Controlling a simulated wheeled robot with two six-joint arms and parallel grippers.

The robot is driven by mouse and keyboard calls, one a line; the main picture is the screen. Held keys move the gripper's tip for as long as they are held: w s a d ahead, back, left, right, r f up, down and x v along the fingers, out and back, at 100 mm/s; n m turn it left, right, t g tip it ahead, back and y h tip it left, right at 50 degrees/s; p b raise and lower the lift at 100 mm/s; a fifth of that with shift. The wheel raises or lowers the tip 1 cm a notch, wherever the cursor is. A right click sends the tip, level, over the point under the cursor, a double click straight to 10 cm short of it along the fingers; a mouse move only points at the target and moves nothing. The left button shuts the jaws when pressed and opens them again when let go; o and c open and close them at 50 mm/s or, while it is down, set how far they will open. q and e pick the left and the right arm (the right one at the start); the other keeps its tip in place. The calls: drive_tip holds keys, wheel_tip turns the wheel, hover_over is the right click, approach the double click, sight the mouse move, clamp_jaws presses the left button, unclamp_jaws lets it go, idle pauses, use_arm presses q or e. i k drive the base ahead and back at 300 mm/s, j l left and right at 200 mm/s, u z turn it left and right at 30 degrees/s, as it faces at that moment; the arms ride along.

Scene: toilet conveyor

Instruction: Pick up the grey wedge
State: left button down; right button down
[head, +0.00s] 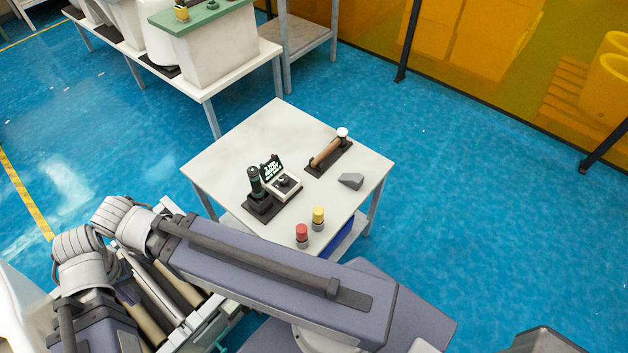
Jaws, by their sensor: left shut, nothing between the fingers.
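The grey wedge (351,181) lies on the right part of the pale table (232,151), near its right edge, with nothing touching it. My left arm crosses the foreground and folds back at the lower left. My right gripper is not in view.
A hammer-like tool (327,151) lies on a dark holder behind the wedge. A green-black device (256,181) and a small box (283,186) stand left. Red (302,232) and yellow (318,214) capped cylinders stand at the front. Table space around the wedge is clear.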

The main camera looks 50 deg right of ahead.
sight(355, 181)
drive_tip(key=z, duration=1.35)
drive_tip(key=l, duration=0.4)
drive_tip(key=i+l+z, duration=0.1)
drive_tip(key=l, duration=0.35)
drive_tip(key=i+l, duration=0.15)
drive_tip(key=l, duration=0.25)
drive_tip(key=k+j+z, duration=0.1)
drive_tip(key=z, duration=0.35)
drive_tip(key=k+j+z, duration=0.1)
drive_tip(key=j+z, duration=0.15)
drive_tip(key=z, duration=0.25)
drive_tip(key=k+j+z, duration=0.15)
drive_tip(key=z, duration=0.3)
